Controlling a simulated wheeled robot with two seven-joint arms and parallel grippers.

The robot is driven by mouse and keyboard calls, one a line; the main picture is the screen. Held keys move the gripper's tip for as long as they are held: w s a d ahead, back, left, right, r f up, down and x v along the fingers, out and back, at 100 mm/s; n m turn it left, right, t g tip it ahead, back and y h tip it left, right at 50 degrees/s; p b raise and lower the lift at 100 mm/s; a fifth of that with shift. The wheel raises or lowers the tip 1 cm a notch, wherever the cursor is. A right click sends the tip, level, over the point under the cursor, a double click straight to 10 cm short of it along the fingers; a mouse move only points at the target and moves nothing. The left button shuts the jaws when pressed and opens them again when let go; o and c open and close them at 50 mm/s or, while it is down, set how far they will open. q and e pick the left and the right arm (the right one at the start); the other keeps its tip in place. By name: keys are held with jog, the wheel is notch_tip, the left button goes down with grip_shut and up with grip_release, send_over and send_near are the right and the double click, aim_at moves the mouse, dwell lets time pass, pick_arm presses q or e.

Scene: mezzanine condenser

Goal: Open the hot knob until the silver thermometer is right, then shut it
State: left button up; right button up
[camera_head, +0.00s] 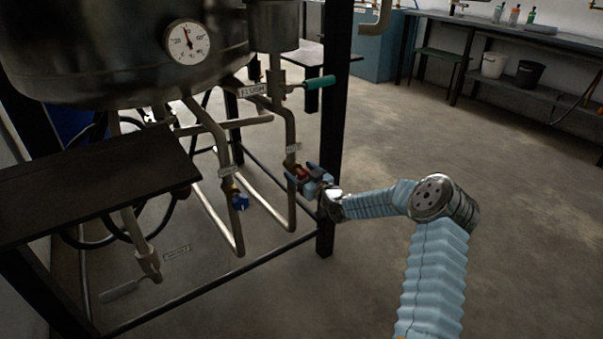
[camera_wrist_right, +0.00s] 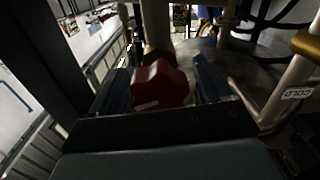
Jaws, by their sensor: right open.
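The silver thermometer (camera_head: 188,42) is a white round dial on the front of the steel vessel (camera_head: 110,60). Its needle points nearly straight up; the fine markings are too small to read. The hot knob (camera_head: 303,174) is red and sits on a vertical pipe under a small label. In the right wrist view the red knob (camera_wrist_right: 161,84) lies between the two jaws. My right gripper (camera_head: 308,175) is open around the knob; I cannot tell whether a jaw touches it. My left gripper is not in view.
A blue knob (camera_head: 240,201) sits on the pipe to the left; a COLD label (camera_wrist_right: 298,93) shows in the wrist view. A teal-handled FLUSH valve (camera_head: 319,84) is above. A dark frame post (camera_head: 328,130) stands close behind my right wrist. Open floor (camera_head: 480,190) lies right.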

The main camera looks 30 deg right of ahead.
jog(key=c, duration=1)
jog(key=shift+o, duration=0.2)
